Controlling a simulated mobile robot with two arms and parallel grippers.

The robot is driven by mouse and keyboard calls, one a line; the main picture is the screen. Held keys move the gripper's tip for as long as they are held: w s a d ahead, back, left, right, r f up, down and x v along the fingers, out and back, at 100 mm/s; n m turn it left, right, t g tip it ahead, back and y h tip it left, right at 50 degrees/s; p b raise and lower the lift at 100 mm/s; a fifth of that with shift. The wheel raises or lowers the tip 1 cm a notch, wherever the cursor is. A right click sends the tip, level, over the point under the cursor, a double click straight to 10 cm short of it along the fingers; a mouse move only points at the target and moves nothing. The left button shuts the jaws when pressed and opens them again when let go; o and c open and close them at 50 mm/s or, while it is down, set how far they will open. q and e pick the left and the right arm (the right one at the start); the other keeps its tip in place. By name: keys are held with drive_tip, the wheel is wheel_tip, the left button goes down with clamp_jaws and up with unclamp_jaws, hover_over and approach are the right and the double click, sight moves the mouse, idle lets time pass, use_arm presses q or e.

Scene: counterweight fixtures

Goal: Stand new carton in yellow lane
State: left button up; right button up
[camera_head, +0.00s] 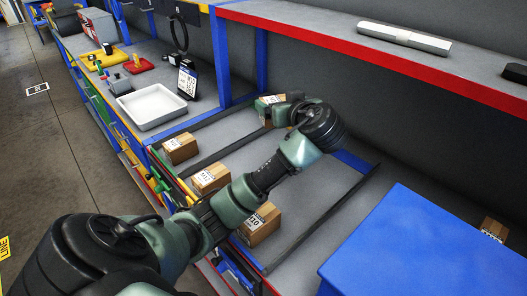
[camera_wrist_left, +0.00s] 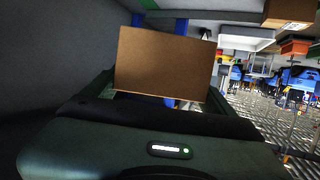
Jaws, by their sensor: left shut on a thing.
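My left gripper (camera_head: 283,108) is shut on a brown carton (camera_head: 265,101), at the back of the sloped lanes in the head view. My wrist and fingers hide part of this carton. In the left wrist view the carton (camera_wrist_left: 165,64) shows a plain brown face between the fingers. Three labelled cartons stand near the front of the lanes: one at the left (camera_head: 180,148), one in the middle (camera_head: 210,178) and one at the right (camera_head: 260,224), partly behind my arm. My right gripper is not in view.
Dark dividers (camera_head: 225,150) run between the lanes. A red-edged shelf (camera_head: 400,62) overhangs the back. A blue box (camera_head: 430,250) stands at the right, with another carton (camera_head: 493,229) behind it. A white tray (camera_head: 152,107) lies left of the lanes.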

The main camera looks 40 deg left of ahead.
use_arm(q)
drive_tip(key=s+a+r+n+g+y, duration=0.2)
drive_tip(key=s+a+r+n+g, duration=0.15)
drive_tip(key=a+g, duration=0.2)
drive_tip(key=shift+n, duration=0.75)
drive_tip(key=f+p, duration=0.1)
drive_tip(key=f, duration=0.6)
drive_tip(key=f+p, duration=0.2)
drive_tip(key=f, duration=0.4)
drive_tip(key=a+f+p, duration=0.1)
drive_tip(key=f+p, duration=0.1)
drive_tip(key=f, duration=0.5)
drive_tip(key=shift+f, duration=0.45)
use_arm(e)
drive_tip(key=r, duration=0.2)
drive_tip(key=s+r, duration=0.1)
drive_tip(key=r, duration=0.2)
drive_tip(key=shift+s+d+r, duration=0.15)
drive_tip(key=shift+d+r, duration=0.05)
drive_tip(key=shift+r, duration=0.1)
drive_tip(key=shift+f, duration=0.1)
